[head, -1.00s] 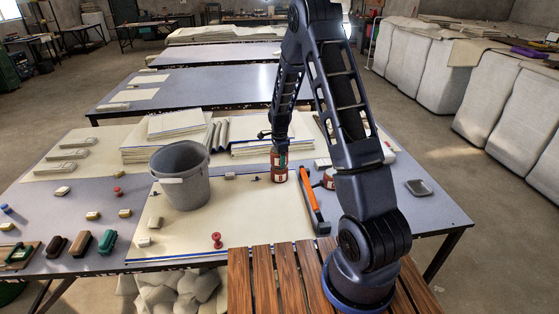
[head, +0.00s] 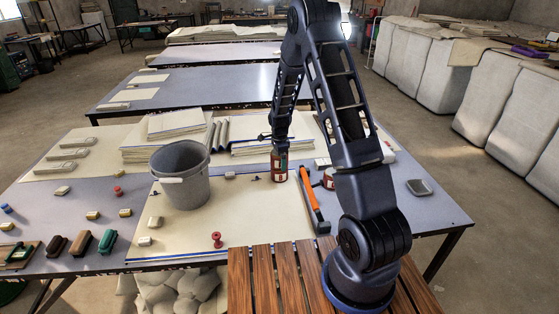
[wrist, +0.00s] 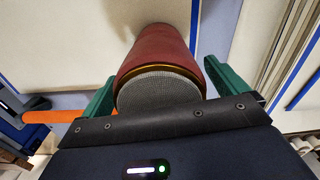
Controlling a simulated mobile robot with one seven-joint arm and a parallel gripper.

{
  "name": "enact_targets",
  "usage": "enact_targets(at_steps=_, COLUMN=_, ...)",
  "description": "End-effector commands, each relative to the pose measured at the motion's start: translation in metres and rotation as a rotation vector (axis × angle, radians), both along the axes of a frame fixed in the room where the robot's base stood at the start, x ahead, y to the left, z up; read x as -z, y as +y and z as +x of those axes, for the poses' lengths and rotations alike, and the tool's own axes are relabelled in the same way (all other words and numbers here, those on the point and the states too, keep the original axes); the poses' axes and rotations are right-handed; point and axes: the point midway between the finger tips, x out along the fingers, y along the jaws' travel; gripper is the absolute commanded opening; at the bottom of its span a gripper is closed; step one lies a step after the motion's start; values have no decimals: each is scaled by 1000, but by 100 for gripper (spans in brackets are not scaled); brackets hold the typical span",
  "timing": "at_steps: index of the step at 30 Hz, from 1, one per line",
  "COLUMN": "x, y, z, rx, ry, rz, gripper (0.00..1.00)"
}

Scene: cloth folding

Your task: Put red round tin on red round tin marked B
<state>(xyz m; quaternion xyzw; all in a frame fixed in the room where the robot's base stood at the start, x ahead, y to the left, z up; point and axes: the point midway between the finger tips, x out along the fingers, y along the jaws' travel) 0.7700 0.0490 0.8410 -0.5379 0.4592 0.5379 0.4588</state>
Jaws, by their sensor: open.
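A red round tin (wrist: 158,55) with a gold rim and grey mesh-like top stands between the green fingers of my gripper (wrist: 160,72) in the wrist view. The fingers are open on either side of it. In the head view my gripper (head: 279,152) is at the top of a red column (head: 280,176) on the cream sheet, with a pale marked label low on its side. The column looks tall enough for two stacked tins, but the seam is not clear. Another red tin (head: 328,179) stands to the right, partly hidden by my arm.
A grey bucket (head: 183,180) stands left of the column. An orange-handled tool (head: 311,198) lies close on its right. A red stamp-like piece (head: 217,240) is in front. Stacked sheets (head: 165,140) lie behind, and a grey dish (head: 419,187) is at the right.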

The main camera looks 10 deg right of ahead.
Motion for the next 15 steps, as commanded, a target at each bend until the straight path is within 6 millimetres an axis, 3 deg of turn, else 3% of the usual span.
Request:
enact_targets(at_steps=5, x=-23, y=1, z=1, rx=0, ry=-4, rz=1, gripper=98)
enact_targets(at_steps=15, x=-88, y=1, z=1, rx=0, ry=-4, rz=2, gripper=98)
